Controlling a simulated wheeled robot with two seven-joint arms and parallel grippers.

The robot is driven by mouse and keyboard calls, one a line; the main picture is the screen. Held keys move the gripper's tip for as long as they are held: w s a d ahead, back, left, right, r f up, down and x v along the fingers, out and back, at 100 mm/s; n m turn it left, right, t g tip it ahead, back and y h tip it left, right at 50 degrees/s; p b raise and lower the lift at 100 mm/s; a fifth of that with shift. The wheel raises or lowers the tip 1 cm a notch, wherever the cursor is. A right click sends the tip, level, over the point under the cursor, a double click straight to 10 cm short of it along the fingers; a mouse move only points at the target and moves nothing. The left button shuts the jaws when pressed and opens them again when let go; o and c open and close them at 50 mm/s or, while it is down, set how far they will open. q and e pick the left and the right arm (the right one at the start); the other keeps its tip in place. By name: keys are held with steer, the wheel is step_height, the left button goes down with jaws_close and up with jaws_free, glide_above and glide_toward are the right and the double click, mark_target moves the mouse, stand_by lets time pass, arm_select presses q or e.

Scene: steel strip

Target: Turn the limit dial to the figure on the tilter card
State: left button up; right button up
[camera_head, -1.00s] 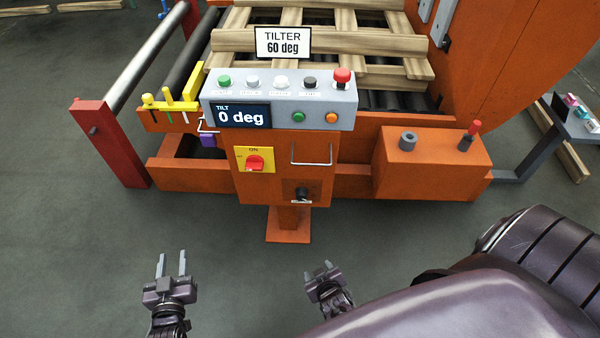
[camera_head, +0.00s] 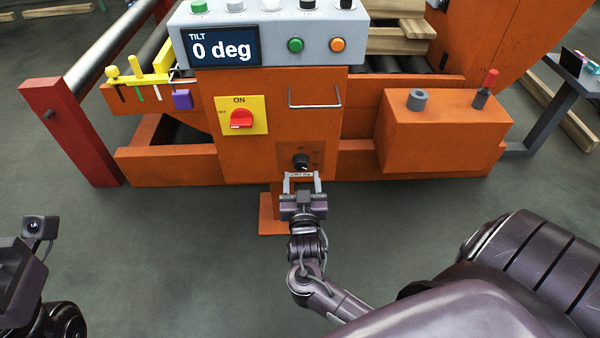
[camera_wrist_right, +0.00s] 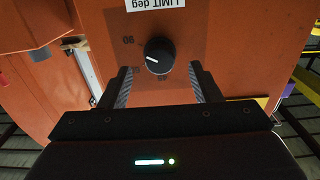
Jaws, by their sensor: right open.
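The limit dial is a round black knob (camera_head: 301,161) low on the orange control post. In the right wrist view the dial (camera_wrist_right: 159,56) has a white mark pointing left, beside an inverted 90; other figures are partly hidden or hard to read. My right gripper (camera_head: 301,178) is open just in front of the dial, its fingers (camera_wrist_right: 160,76) to either side of its line and apart from it. The tilter card is outside both current views; the earlier head view reads "TILTER 60 deg". My left gripper's body (camera_head: 18,275) is at the left edge, its fingers unseen.
The grey panel's display (camera_head: 220,48) reads TILT 0 deg. A red switch (camera_head: 241,120) on a yellow plate and a wire handle (camera_head: 315,97) sit above the dial. A purple padlock (camera_head: 182,99) hangs left. An orange box (camera_head: 440,130) stands right.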

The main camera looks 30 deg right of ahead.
mark_target(301, 167)
steer(key=shift+b+x, duration=0.55)
steer(key=shift+x, duration=1.65)
